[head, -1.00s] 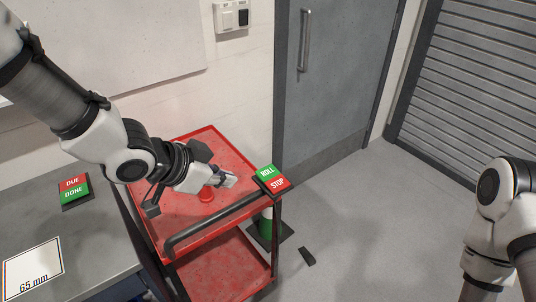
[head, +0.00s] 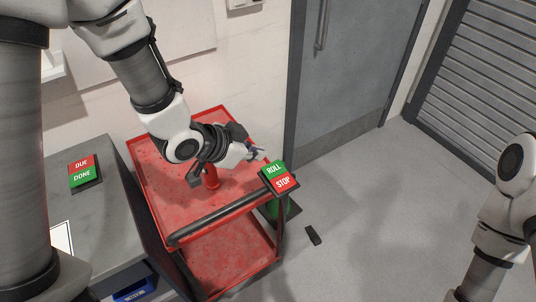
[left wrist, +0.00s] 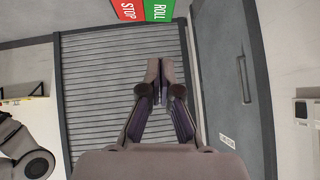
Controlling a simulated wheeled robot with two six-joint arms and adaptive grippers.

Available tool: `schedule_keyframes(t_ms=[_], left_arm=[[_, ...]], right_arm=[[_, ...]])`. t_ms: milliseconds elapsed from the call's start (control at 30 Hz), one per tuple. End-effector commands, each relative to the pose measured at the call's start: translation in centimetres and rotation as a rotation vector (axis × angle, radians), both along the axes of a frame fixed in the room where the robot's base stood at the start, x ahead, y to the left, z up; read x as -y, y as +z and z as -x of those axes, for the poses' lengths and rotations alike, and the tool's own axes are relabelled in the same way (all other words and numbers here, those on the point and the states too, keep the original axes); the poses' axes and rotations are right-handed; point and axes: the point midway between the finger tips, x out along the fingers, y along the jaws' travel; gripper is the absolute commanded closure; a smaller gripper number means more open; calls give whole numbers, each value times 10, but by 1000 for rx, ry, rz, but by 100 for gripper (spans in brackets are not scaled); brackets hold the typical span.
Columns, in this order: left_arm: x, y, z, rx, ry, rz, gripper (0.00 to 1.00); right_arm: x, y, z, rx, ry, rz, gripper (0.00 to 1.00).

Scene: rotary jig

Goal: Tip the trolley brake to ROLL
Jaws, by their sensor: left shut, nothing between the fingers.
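The trolley brake is a rocker with a green ROLL half (head: 273,170) and a red STOP half (head: 283,183). It sits on a dark base at the right corner of the red trolley (head: 152,170), by the handle end. I cannot tell which half is lower. My left gripper (head: 261,154) is shut and empty, its fingertips just behind the ROLL half; contact is unclear. In the left wrist view the shut fingers (left wrist: 160,66) point toward the brake's ROLL half (left wrist: 160,10) and STOP half (left wrist: 129,10), cut by the top edge. My right gripper is out of view.
A dark handle bar (head: 225,209) runs along the trolley's front. A red post (head: 211,179) stands on its top tray under my left wrist. A grey bench with a DUE/DONE rocker (head: 83,171) is at the left.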

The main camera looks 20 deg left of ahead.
Motion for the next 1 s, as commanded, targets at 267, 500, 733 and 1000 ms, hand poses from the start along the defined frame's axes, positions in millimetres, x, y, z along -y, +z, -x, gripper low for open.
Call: schedule_keyframes(t_ms=[267, 500, 733, 1000], left_arm=[[22, -44, -35, -4, -4, -1, 100], [16, -77, -37, -4, 0, 2, 100], [16, -81, -37, -1, -1, 0, 100], [15, -84, -39, -32, -2, 43, 100]], right_arm=[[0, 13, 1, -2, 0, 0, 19], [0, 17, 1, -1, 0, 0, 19], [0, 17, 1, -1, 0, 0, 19], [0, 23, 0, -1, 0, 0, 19]])
